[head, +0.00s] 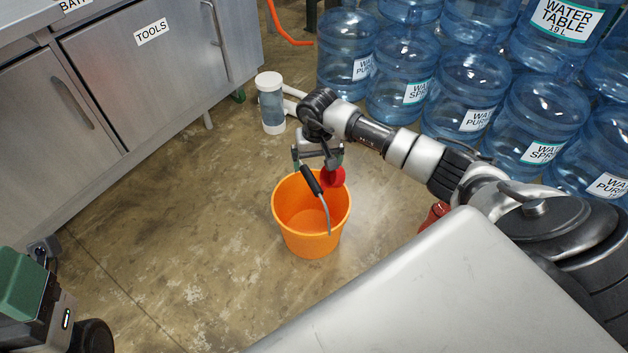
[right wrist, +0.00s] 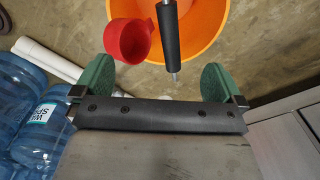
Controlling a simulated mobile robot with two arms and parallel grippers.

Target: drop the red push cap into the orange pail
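The orange pail (head: 312,222) stands upright on the floor, and its rim also shows in the right wrist view (right wrist: 212,45). Its wire handle has a black grip (head: 311,180) that crosses in front of the opening. The red push cap (head: 334,177), a hollow cup shape in the right wrist view (right wrist: 130,42), is by the pail's far rim, beyond my right fingertips. I cannot tell whether the cap touches a finger or the rim. My left gripper (head: 30,280) shows partly at lower left.
A clear container with a white lid (head: 271,103) stands behind the pail. Several blue water jugs (head: 400,75) fill the upper right. A grey cabinet (head: 150,60) stands at left. A pale surface (head: 450,290) covers the lower right. Floor left of the pail is clear.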

